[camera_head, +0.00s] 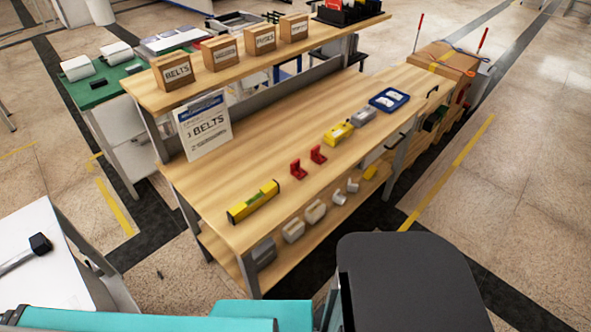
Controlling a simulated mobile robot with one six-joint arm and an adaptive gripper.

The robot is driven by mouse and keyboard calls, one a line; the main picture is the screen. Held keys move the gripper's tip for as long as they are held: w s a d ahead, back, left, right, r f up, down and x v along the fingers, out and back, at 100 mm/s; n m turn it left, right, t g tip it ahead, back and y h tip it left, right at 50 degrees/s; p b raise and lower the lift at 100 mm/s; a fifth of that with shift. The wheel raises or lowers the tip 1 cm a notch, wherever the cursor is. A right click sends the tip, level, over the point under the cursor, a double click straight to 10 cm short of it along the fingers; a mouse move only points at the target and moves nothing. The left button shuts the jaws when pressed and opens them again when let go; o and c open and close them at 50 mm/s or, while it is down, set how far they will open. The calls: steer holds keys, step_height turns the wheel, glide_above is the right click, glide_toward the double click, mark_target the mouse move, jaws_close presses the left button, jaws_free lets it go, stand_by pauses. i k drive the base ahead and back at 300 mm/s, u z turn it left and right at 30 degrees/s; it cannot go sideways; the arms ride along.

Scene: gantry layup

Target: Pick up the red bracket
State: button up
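Two small red brackets lie on the wooden workbench (222,195), near the middle of its top. The nearer red bracket (298,169) sits a little left of and in front of the other red bracket (318,154). Both look L-shaped, with a flat foot and an upright plate. They stand apart from each other with nothing on them. My gripper is not in this view, so its state does not show.
A yellow level (253,202) lies left of the brackets, and a yellow tool (338,135), a grey block (363,117) and a blue tray (389,100) lie right. A raised shelf (235,72) with cardboard boxes overhangs the bench's back.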

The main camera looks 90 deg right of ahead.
mark_target(296, 171)
steer(key=z, duration=0.05)
steer(key=k, duration=0.4)
steer(key=z, duration=1.55)
steer(key=i, duration=0.05)
steer(key=z, duration=2.45)
